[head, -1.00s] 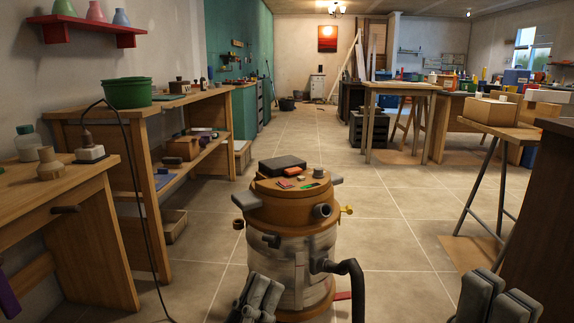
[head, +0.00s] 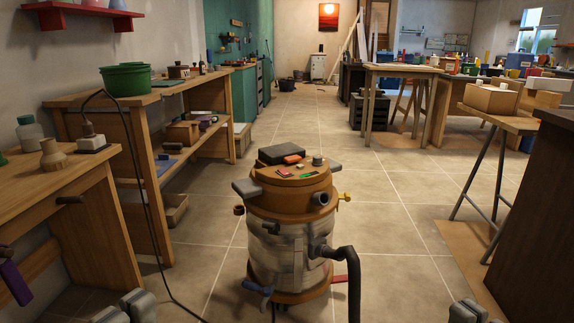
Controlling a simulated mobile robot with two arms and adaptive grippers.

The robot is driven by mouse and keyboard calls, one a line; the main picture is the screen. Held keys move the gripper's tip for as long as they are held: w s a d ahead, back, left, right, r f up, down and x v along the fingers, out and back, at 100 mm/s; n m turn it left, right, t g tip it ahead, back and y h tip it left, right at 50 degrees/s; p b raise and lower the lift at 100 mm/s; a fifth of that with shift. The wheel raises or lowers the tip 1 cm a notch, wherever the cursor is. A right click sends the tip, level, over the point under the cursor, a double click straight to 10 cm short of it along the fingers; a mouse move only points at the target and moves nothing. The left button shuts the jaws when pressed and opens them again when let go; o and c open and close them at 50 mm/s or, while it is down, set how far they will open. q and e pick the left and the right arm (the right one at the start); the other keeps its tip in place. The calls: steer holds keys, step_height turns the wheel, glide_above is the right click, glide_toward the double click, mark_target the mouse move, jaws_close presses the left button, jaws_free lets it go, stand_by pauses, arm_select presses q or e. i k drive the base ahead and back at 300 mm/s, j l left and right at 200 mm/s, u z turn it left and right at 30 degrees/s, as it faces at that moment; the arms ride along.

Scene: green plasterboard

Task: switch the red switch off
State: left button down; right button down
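A workshop vacuum drum (head: 290,245) with a brown lid stands on the floor in front of me. On its lid are a small red piece (head: 285,172), a green piece (head: 306,175) and an orange-red block (head: 292,159). Which one is the red switch, and its position, I cannot tell at this size. My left gripper (head: 124,309) shows at the bottom edge, left of the drum. My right gripper (head: 470,312) shows at the bottom edge, right of the drum. Both are cut off by the frame and apart from the drum.
A wooden bench (head: 60,178) and a shelf bench (head: 140,140) line the left, with a black cable hanging down. A black hose (head: 353,275) comes off the drum's right side. A dark cabinet (head: 535,220) stands at the right.

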mark_target(285, 172)
steer(key=k+l, duration=0.1)
steer(key=l, duration=0.4)
steer(key=k+l, duration=0.1)
steer(key=l, duration=0.35)
steer(key=k+l, duration=0.1)
steer(key=l, duration=0.4)
steer(key=i+l, duration=0.45)
steer(key=i+l+u, duration=0.15)
steer(key=i+l, duration=0.3)
steer(key=i, duration=0.5)
